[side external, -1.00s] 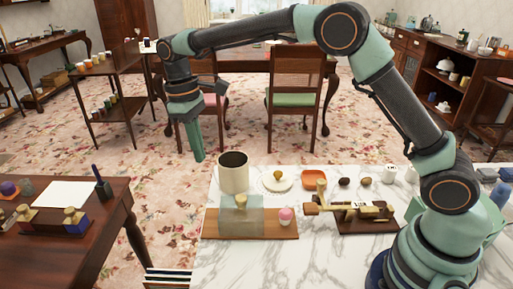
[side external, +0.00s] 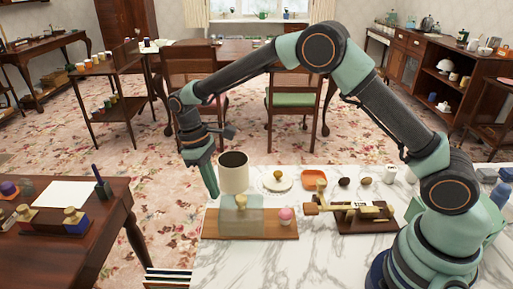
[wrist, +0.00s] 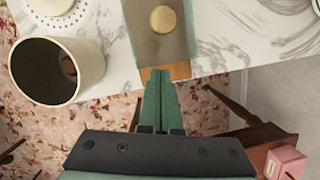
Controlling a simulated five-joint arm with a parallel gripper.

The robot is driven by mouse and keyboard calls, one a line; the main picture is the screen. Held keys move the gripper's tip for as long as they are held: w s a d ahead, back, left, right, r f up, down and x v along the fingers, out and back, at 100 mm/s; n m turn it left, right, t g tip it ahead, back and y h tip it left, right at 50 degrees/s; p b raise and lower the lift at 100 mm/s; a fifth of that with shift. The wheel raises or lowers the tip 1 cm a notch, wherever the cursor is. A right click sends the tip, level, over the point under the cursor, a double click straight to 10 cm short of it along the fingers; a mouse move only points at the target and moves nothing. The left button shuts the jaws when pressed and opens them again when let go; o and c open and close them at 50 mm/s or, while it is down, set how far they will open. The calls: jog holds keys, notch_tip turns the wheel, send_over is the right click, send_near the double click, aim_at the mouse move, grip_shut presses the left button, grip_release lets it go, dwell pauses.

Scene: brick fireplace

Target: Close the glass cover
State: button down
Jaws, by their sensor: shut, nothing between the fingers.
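The glass cover (side external: 240,222) is a clear, box-like shape with a gold knob (side external: 240,202), on the left and middle part of a wooden board (side external: 221,234). A pink-topped item (side external: 287,215) sits on the board to its right, outside the glass as seen from the side. The wrist view shows the cover (wrist: 150,42) and its knob (wrist: 166,19) at the top centre. My gripper (side external: 215,192) is shut and empty, pointing down just left of the cover at the counter's left edge. In the wrist view my fingertips (wrist: 161,77) lie by the board's end (wrist: 180,70); contact is unclear.
A tall cream canister (side external: 233,178) stands behind the cover, close to my gripper. A white lid (side external: 277,182), an orange dish (side external: 314,178) and a brass device on a dark base (side external: 362,214) stand further right. The marble counter (side external: 325,255) is clear in front.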

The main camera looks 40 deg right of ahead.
jog(key=shift+s+d+r, duration=0.1)
jog(key=shift+s+d, duration=0.35)
jog(key=shift+s, duration=0.3)
jog(key=shift+s+d, duration=0.4)
jog(key=shift+s, duration=0.35)
jog(key=shift+s+d, duration=0.1)
send_over(262, 204)
jog(key=shift+s, duration=0.1)
jog(key=shift+d, duration=0.1)
